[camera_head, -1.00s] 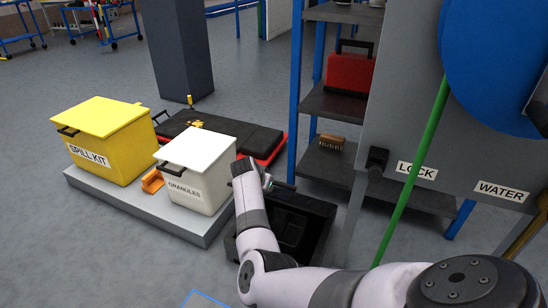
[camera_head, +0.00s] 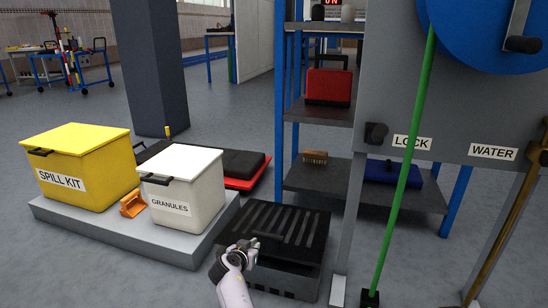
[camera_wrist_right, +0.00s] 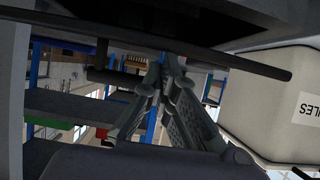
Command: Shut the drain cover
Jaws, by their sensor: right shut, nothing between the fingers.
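The drain cover (camera_head: 290,224) is a dark slotted plate on the floor, right of the granules bin. It lies over a dark grey drain box (camera_head: 290,282) whose front shows below it. I cannot tell whether the cover sits fully flush. My right gripper (camera_head: 247,246) is shut and empty at the cover's front left, partly hiding that edge. In the right wrist view, which looks upside down, the closed fingertips (camera_wrist_right: 166,66) are close to a dark bar (camera_wrist_right: 225,62); contact is unclear. My left gripper is not in view.
The white granules bin (camera_head: 180,205) and yellow spill kit (camera_head: 85,175) stand on a low grey platform (camera_head: 120,236) at left. A shelf (camera_head: 318,178) stands behind the drain. A green pole (camera_head: 403,190) and grey panel post (camera_head: 347,230) are at right.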

